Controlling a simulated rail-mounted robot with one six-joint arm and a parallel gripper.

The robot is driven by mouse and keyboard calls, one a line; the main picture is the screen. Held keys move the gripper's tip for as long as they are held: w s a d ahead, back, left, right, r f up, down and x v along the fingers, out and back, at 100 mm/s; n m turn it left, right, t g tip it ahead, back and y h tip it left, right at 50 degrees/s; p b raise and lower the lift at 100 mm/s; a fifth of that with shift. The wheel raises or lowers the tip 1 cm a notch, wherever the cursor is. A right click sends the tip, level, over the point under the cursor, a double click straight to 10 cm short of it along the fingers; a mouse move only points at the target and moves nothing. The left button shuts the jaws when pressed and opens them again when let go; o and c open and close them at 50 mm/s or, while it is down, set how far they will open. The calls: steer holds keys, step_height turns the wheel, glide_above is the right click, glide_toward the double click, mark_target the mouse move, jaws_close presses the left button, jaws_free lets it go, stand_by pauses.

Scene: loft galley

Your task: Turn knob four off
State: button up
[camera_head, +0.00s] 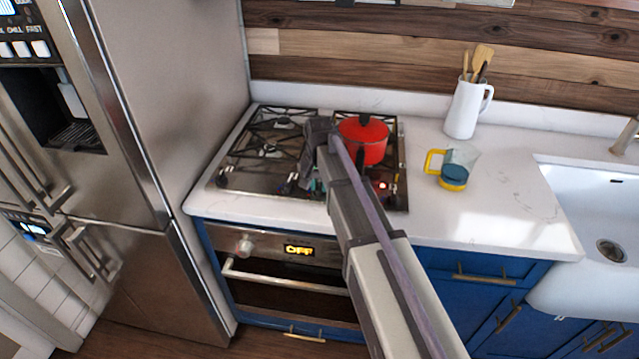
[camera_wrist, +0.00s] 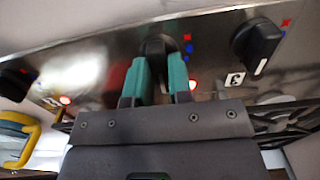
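In the wrist view my gripper (camera_wrist: 158,66) has its two teal fingers close together, one on each side of a black stove knob (camera_wrist: 156,45), and looks shut on it. Its pointer and number are hidden. A second black knob (camera_wrist: 258,42) stands to the right near a "3" label, its white mark pointing down. A third knob (camera_wrist: 12,85) is at the left edge. In the head view my gripper (camera_head: 314,186) is at the stove's front strip, and my arm hides part of the knob row. The rightmost knob (camera_head: 392,189) shows beside a lit red light (camera_head: 382,185).
A red pot (camera_head: 364,140) sits on the stove's right burner, just behind my arm. A yellow-handled jug (camera_head: 455,168) stands on the counter to the right, with a white utensil pitcher (camera_head: 465,108) behind. Two indicator lights glow in the wrist view (camera_wrist: 192,84). The oven display (camera_head: 299,250) reads OFF.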

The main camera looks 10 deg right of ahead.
mark_target(320, 186)
steer(key=o, duration=0.4)
step_height(320, 186, up, 11)
steer(key=p, duration=1)
steer(key=shift+f+p, duration=0.1)
steer(key=shift+p, duration=0.3)
steer(key=s+f+n+b, duration=0.1)
steer(key=s, duration=0.6)
steer(key=s+f+n+b, duration=0.1)
steer(key=s+n, duration=0.1)
steer(key=s, duration=0.5)
steer(key=s+n, duration=0.1)
steer(key=s, duration=0.7)
steer(key=shift+s+a+f+n+b, duration=0.1)
steer(key=shift+a+f+n+b, duration=0.15)
steer(key=shift+f+n+b, duration=0.15)
